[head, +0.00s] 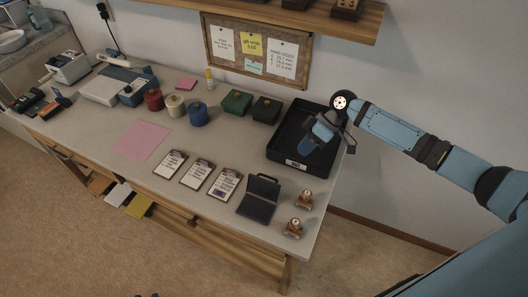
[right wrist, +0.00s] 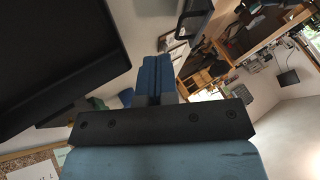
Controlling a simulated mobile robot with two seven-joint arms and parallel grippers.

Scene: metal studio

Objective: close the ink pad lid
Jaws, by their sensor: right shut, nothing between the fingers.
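The ink pad (head: 258,200) is a dark flat case on the table, right of the tags. Its lid (head: 264,185) stands raised at the back, so the case is open. It seems to show at the top of the right wrist view (right wrist: 196,18). My right gripper (head: 306,147) is over the black tray, behind and right of the ink pad and apart from it. In the right wrist view its blue fingers (right wrist: 154,78) are together with nothing between them. My left gripper is not in view.
A black tray (head: 337,149) with a white label stands at the right end. Two stamps (head: 304,199) stand right of the ink pad. Several clipboard tags (head: 225,184) lie to its left. Spools (head: 197,113) and small boxes (head: 237,101) are behind. The table's front edge is close.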

